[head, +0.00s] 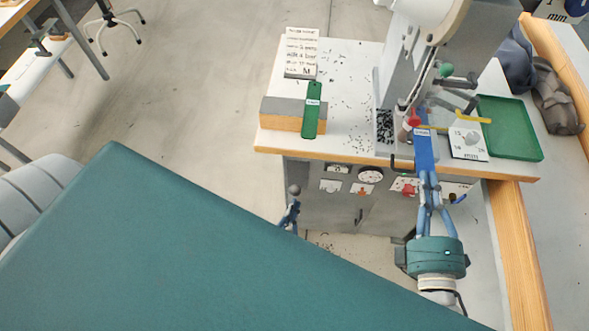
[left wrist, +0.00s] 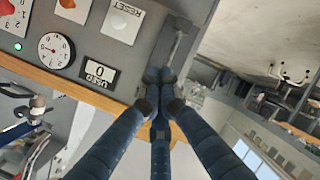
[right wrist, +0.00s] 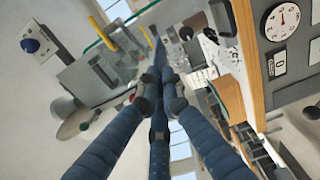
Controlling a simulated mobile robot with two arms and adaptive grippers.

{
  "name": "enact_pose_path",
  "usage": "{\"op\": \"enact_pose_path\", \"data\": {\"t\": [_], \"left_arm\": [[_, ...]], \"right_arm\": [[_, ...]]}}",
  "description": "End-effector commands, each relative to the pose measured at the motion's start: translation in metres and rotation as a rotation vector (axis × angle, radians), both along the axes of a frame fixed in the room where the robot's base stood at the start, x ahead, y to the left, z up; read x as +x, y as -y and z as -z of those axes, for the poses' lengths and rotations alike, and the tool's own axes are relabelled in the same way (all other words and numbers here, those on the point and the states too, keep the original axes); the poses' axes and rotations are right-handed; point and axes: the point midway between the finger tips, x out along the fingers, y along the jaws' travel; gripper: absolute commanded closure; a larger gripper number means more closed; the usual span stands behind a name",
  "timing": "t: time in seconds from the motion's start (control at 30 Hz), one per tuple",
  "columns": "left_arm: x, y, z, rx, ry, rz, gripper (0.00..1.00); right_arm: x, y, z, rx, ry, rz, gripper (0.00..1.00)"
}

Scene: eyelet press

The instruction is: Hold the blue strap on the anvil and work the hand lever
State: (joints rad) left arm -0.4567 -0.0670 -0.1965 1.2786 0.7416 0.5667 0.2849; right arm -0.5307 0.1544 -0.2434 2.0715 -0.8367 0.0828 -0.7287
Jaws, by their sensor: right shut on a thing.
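The blue strap (head: 425,150) runs from my right gripper (head: 428,180) over the table's front edge toward the foot of the press (head: 400,75). My right gripper is shut on its near end, and the strap also shows beyond the fingertips in the right wrist view (right wrist: 158,50). Dark lever-like handles (head: 462,82) stick out at the press's right side; I cannot tell which is the hand lever. The anvil is not clearly visible. My left gripper (head: 292,192) is low by the cabinet's left side; its fingertips are together in the left wrist view (left wrist: 160,76), with nothing seen between them.
The cabinet front (head: 345,205) carries dials and buttons. A green tray (head: 515,130) and a printed card (head: 468,140) lie right of the strap. A grey-topped block (head: 290,112) and green strip (head: 312,112) stand at left. Small dark bits litter the white tabletop (head: 345,105).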

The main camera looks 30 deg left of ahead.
Motion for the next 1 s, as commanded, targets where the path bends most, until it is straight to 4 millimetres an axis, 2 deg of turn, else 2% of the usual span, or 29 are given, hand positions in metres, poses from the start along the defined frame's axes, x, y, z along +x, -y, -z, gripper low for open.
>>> {"op": "enact_pose_path", "data": {"t": [1.0], "left_arm": [[0.0085,-0.0028,-0.0044,-0.001,0.000,0.000,1.00]], "right_arm": [[0.0000,0.0000,-0.0001,0.000,0.000,0.000,1.00]]}}
